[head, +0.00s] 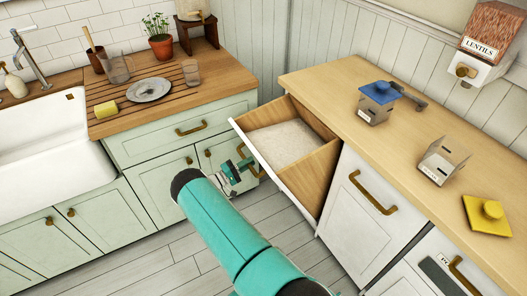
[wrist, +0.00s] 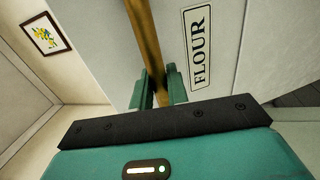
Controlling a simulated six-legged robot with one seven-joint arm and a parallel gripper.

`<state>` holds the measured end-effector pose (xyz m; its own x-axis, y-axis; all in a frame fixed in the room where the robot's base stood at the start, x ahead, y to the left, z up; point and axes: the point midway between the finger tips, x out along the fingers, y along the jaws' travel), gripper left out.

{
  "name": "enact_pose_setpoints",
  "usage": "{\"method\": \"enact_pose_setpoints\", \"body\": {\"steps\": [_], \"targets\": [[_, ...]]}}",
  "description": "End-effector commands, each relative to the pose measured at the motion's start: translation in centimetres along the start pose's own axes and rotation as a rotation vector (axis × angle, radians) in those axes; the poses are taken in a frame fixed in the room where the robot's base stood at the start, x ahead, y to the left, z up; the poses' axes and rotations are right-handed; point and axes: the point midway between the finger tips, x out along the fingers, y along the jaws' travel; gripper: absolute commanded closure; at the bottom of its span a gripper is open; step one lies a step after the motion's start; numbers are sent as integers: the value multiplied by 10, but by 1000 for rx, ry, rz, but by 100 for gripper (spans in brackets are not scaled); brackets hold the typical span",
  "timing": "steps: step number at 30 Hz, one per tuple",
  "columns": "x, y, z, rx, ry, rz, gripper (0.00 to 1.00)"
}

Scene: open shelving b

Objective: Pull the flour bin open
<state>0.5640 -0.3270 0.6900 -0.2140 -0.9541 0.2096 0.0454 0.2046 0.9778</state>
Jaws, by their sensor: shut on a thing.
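The flour bin (head: 313,176) is tilted open out of the counter on the right in the head view, with its wooden side showing and pale flour (head: 284,142) inside. My gripper (head: 243,167) is at the outer face of the bin's front, which is mostly turned away in the head view. In the wrist view, my gripper (wrist: 160,88) is shut on the brass bar handle (wrist: 144,38), with one finger on each side of it. The FLOUR label (wrist: 199,48) is on the white front panel just right of the handle.
A closed white bin front (head: 362,205) with a brass handle is to the right of the flour bin. Green cabinets (head: 150,190) stand close to the left of the open bin. A blue-lidded box (head: 375,107) stands on the counter above. Plank floor (head: 180,255) is clear in front.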

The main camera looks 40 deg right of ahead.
Motion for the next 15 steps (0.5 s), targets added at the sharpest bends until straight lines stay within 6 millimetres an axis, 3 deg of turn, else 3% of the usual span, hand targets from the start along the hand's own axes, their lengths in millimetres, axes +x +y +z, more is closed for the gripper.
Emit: {"method": "enact_pose_setpoints", "body": {"steps": [1, 6, 15], "targets": [[-12, -3, 0, 0, 3, 3, 100], [-36, -12, 0, 1, 0, 2, 100], [-50, -18, 0, 1, -2, 0, 100]]}}
